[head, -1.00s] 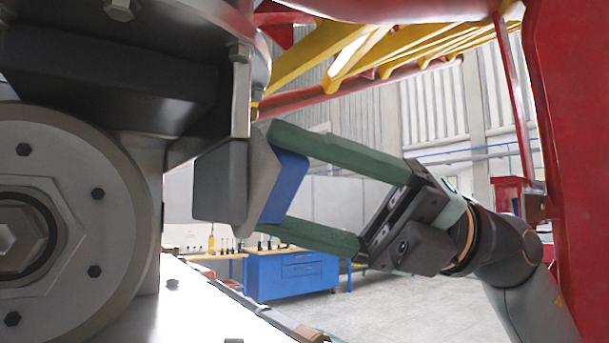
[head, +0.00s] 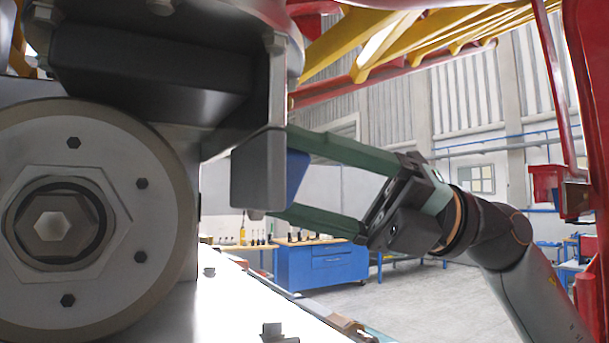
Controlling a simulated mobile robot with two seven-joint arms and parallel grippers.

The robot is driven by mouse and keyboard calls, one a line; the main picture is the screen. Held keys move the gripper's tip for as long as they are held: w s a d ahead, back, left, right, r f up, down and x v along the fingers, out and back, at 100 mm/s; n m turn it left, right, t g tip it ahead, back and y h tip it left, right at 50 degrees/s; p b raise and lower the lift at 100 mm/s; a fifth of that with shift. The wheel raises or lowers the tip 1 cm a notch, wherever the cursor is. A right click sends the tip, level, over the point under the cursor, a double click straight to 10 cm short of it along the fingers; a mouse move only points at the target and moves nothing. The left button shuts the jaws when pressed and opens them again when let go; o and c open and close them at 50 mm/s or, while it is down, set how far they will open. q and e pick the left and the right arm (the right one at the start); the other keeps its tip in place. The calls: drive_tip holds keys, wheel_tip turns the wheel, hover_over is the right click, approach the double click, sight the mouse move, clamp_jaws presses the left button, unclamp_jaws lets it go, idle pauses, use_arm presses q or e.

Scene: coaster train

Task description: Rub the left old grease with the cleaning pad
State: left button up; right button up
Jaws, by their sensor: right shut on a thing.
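The cleaning pad (head: 260,172), a dark grey angled block with a blue part (head: 297,172), is in the middle of the head view. My right gripper (head: 285,172) is shut on it, with one long green finger above and one below. The pad is just right of the dark machine body (head: 140,80) and below a grey bracket (head: 276,85). I cannot tell whether the pad touches the machine. I cannot make out any old grease; the pad's working face is turned away or hidden. My left gripper is not in view.
A large grey wheel (head: 165,215) with a hex hub fills the left. A bright white surface (head: 235,300) runs below the pad. Yellow and red beams (head: 420,45) cross above. A blue cabinet (head: 320,266) stands on the open floor behind.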

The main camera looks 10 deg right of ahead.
drive_tip(key=shift+s+d+f+b, duration=0.1)
drive_tip(key=shift+s+d+b, duration=0.15)
drive_tip(key=shift+s+b, duration=0.25)
drive_tip(key=s, duration=0.2)
drive_tip(key=s+d, duration=0.1)
drive_tip(key=s, duration=0.1)
drive_tip(key=shift+s+d+b, duration=0.2)
drive_tip(key=shift+s+b, duration=0.1)
drive_tip(key=shift+b, duration=0.1)
drive_tip(key=shift+w+d, duration=0.35)
drive_tip(key=shift+d, duration=0.6)
drive_tip(key=shift+w+d, duration=0.35)
drive_tip(key=shift+d, duration=0.55)
drive_tip(key=shift+w+d, duration=0.35)
drive_tip(key=shift+d, duration=0.6)
